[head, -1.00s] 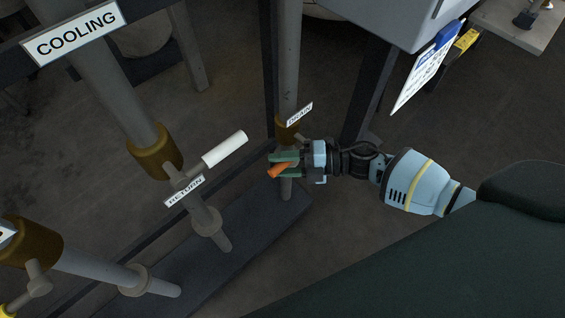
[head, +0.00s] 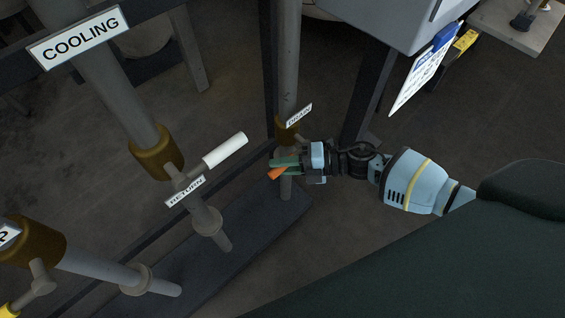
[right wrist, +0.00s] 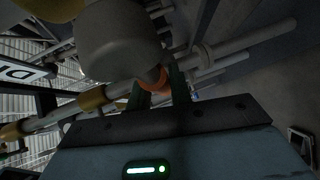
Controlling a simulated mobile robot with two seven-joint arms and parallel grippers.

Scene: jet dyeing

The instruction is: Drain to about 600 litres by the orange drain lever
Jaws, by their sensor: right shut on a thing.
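The orange drain lever (head: 277,174) shows between the fingers of my right gripper (head: 285,165) in the head view. The gripper is shut on it, beside the drain pipe (head: 287,62) with its brass-coloured valve body (head: 286,131) and DRAIN label (head: 299,115). In the right wrist view the orange lever (right wrist: 154,82) shows between the dark green fingers, below a grey rounded valve part. Much of the lever is hidden by the fingers. My left gripper is not in view. No litre reading can be read in these frames.
A white-handled RETURN valve (head: 224,151) stands left of the drain pipe. The COOLING sign (head: 78,38) is on a pipe at the upper left. A yellow-handled valve (head: 12,309) is at the lower left. A grey cabinet (head: 400,20) hangs above my right arm.

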